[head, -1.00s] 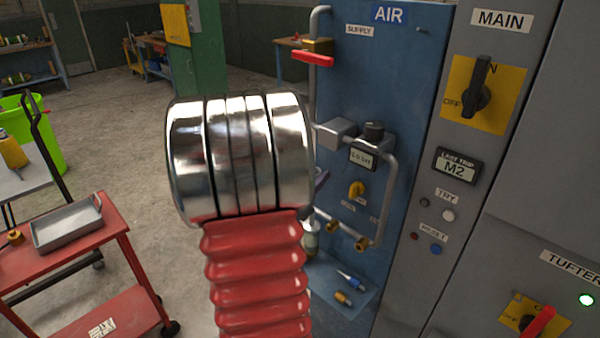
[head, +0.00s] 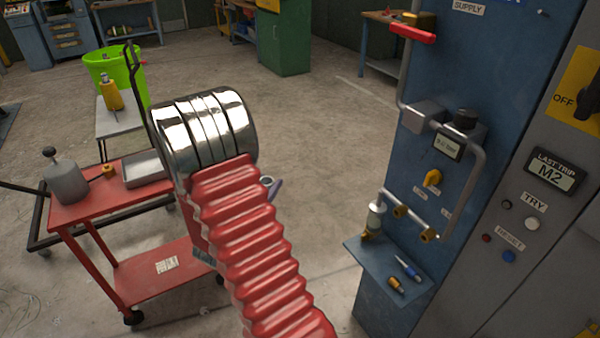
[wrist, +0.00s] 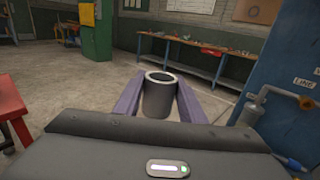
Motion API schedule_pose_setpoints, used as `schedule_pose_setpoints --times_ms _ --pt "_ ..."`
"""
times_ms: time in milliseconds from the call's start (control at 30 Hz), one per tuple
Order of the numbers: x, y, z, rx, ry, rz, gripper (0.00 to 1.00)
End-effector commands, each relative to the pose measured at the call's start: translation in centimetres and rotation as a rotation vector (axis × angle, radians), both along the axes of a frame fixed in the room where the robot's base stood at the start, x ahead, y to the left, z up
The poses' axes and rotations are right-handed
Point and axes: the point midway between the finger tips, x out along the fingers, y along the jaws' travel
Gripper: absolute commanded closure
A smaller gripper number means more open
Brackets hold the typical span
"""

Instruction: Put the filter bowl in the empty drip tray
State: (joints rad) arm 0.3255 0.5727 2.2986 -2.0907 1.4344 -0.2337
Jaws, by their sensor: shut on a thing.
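My gripper (wrist: 160,82) has two purple fingers, shut on the filter bowl (wrist: 159,98), a grey cylinder with a pale rim and dark open top. It is held upright between the fingers in the wrist view. In the head view my red, ribbed arm hides most of the gripper; only a bit of purple finger (head: 274,189) and the bowl's rim (head: 267,180) show. The drip tray (head: 148,178), shallow and grey, lies on the red cart, left of my gripper. My arm covers its right part; the visible part looks empty.
The red cart (head: 85,205) also carries a grey can (head: 66,184) and a small brass piece (head: 108,171). A blue air panel (head: 385,300) with pipes and a small shelf (head: 372,262) stands on the right. Open floor lies between cart and panel.

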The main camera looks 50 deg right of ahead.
Motion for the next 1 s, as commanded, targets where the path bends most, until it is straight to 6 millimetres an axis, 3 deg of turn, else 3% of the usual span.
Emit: schedule_pose_setpoints --times_ms 200,500,800,1000 --pt "4.1 6.3 -2.7 0.000 0.003 0.103 1.00" --pt "7.9 15.3 -6.1 0.000 0.003 0.238 1.00" --pt "9.7 24.6 -9.3 0.001 0.002 0.377 1.00" --pt "9.8 29.1 -10.8 0.000 0.001 0.444 1.00"
